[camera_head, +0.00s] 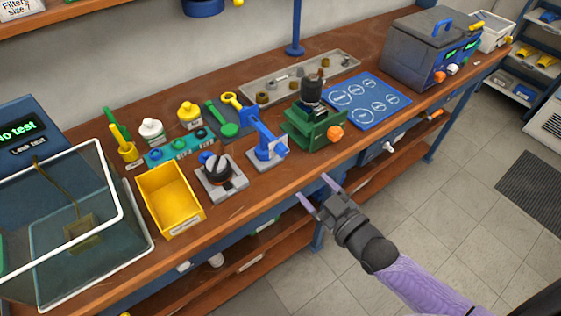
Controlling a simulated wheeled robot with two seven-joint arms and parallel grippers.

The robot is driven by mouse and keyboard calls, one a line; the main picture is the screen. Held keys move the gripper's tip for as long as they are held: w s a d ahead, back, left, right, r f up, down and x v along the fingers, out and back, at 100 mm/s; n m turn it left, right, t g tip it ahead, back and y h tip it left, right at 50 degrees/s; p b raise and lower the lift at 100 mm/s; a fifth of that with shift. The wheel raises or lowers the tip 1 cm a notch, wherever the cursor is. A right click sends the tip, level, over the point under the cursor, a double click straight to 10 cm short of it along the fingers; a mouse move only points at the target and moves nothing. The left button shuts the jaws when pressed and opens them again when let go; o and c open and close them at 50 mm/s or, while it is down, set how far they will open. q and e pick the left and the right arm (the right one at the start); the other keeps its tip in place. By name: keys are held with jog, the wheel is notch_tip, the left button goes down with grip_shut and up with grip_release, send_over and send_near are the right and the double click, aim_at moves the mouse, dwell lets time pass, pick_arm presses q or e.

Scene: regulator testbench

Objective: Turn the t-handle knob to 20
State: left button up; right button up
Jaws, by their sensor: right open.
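A black knob (217,167) with a bar-like top sits on a light grey square base on the wooden bench, right of the yellow bin. It looks like the t-handle knob; its scale and setting are too small to read. My right gripper (312,188) is open and empty, in front of the bench's front edge. It is to the right of the knob and apart from it, with its fingers pointing towards the bench. My left gripper is not in view.
A blue lever device (266,143) stands right of the knob, then a green vise (312,130) with an orange knob. A yellow bin (171,199) and a clear tank (125,225) are to the left. A blue mat (368,100) lies further right.

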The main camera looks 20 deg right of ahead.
aim_at(285, 153)
jog(key=x, duration=0.3)
jog(key=r+b+x, duration=0.1)
jog(key=x, duration=0.2)
jog(key=b+x, duration=0.1)
jog(key=x, duration=0.2)
jog(key=shift+w+r, duration=0.15)
jog(key=shift+r, duration=0.05)
jog(key=shift+w+a, duration=0.15)
jog(key=shift+w, duration=0.25)
jog(key=shift+c, duration=0.6)
jog(key=c, duration=0.7)
grip_shut()
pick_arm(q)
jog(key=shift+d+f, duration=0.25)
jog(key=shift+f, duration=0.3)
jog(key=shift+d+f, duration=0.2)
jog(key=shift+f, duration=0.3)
